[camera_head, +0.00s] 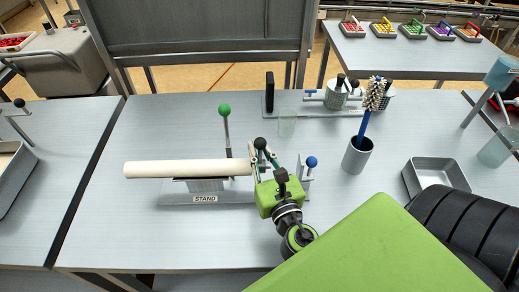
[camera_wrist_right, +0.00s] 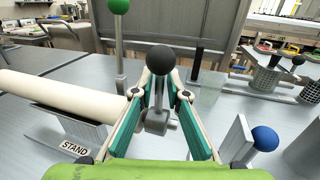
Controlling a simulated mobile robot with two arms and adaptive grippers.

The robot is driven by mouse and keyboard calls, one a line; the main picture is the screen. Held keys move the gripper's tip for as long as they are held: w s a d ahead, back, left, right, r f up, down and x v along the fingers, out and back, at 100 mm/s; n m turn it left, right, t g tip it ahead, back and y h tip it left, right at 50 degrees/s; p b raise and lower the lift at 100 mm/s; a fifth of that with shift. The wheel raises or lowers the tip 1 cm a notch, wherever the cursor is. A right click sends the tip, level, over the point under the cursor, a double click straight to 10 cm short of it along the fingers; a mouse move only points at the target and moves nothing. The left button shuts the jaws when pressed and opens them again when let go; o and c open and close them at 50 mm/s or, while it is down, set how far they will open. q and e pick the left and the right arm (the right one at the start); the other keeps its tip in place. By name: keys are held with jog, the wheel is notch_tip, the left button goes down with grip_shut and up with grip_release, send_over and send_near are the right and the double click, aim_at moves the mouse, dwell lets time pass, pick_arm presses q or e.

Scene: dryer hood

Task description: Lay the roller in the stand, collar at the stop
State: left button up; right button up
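The long cream roller (camera_head: 175,169) lies level across the grey stand (camera_head: 178,197), its left end overhanging. In the right wrist view the roller (camera_wrist_right: 55,97) runs in from the left, ending near my left-hand finger. No collar can be made out; the right end is partly hidden by my gripper. My right gripper (camera_head: 262,158) is at the stand's right part. Its green-padded fingers (camera_wrist_right: 160,82) are apart, on either side of a grey post with a black ball knob (camera_wrist_right: 160,58); I see no clear contact. My left gripper is not in view.
A green-knobbed lever (camera_head: 225,112) rises behind the roller and a blue knob (camera_head: 311,162) stands right of my gripper. Further right are a cup with a brush (camera_head: 357,155) and a grey tray (camera_head: 437,174). A glass (camera_head: 287,123) stands behind. The table front left is clear.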

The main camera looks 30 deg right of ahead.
jog(key=o, duration=0.6)
jog(key=shift+f, duration=0.15)
jog(key=v, duration=1.2)
dwell(0.4)
